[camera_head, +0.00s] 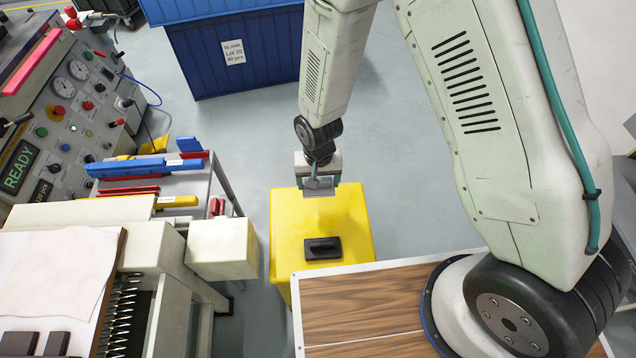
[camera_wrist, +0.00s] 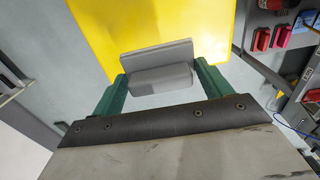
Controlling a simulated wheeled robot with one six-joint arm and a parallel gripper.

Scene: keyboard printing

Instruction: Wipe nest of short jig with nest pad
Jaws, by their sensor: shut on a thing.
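My gripper (camera_head: 318,188) hangs above the yellow stand (camera_head: 348,215) and is shut on a grey pad with a raised block, likely the nest pad. In the wrist view the grey pad (camera_wrist: 160,78) sits between the two green fingers, with yellow behind it. Blue jigs lie on the rack at the left, a longer one (camera_head: 128,167) and a shorter one (camera_head: 188,163); I cannot tell which is the short jig or see its nest.
A second, black pad (camera_head: 322,248) with a handle lies on the yellow stand. A control panel (camera_head: 55,110) stands at the left, and a machine with a cream block (camera_head: 222,248) below it. A blue bin (camera_head: 232,50) stands at the back. Open floor lies between bin and stand.

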